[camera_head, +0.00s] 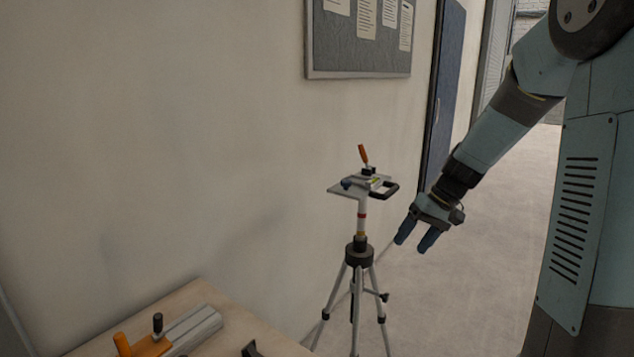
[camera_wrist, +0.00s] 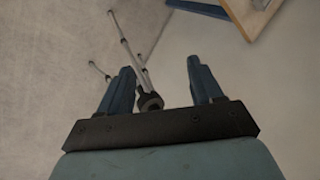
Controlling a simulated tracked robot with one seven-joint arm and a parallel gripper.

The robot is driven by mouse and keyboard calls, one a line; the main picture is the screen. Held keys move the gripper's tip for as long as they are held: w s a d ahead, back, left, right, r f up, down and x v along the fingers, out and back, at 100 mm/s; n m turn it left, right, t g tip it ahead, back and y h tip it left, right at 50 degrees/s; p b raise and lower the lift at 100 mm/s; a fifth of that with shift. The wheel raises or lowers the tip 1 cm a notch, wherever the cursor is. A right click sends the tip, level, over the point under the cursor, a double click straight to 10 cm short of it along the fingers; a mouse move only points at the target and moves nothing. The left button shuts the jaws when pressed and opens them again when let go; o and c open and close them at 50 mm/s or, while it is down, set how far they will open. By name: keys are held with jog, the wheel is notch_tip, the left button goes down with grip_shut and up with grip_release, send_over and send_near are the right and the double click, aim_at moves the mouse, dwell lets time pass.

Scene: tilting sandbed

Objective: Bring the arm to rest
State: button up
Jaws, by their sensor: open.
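My gripper (camera_head: 416,236) hangs at the end of my arm in the head view, to the right of a tripod and pointing down. Its two blue fingers are apart with nothing between them that it holds. In the wrist view my gripper (camera_wrist: 164,80) also shows open, with bare floor and part of the tripod below. My arm comes down from the upper right of the head view, bent and reaching to the left.
A tripod (camera_head: 358,255) with a small plate (camera_head: 347,189) on top stands left of my gripper. A wooden table (camera_head: 270,335) bears an orange and grey tool (camera_head: 185,332) at the lower left. A noticeboard (camera_head: 360,50) hangs on the wall. Floor (camera_head: 470,300) is clear right of the tripod.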

jog(key=s+r+t+h, duration=0.1)
jog(key=s+r, duration=0.3)
jog(key=s, duration=0.4)
jog(key=s+r+m+t+h, duration=0.1)
jog(key=s+r+t+h, duration=0.1)
jog(key=s+r, duration=0.3)
jog(key=s+r+t+h, duration=0.2)
jog(key=s+r, duration=0.2)
jog(key=s, duration=0.6)
jog(key=shift+s+r+m+t, duration=0.15)
jog(key=shift+s+m+t, duration=0.15)
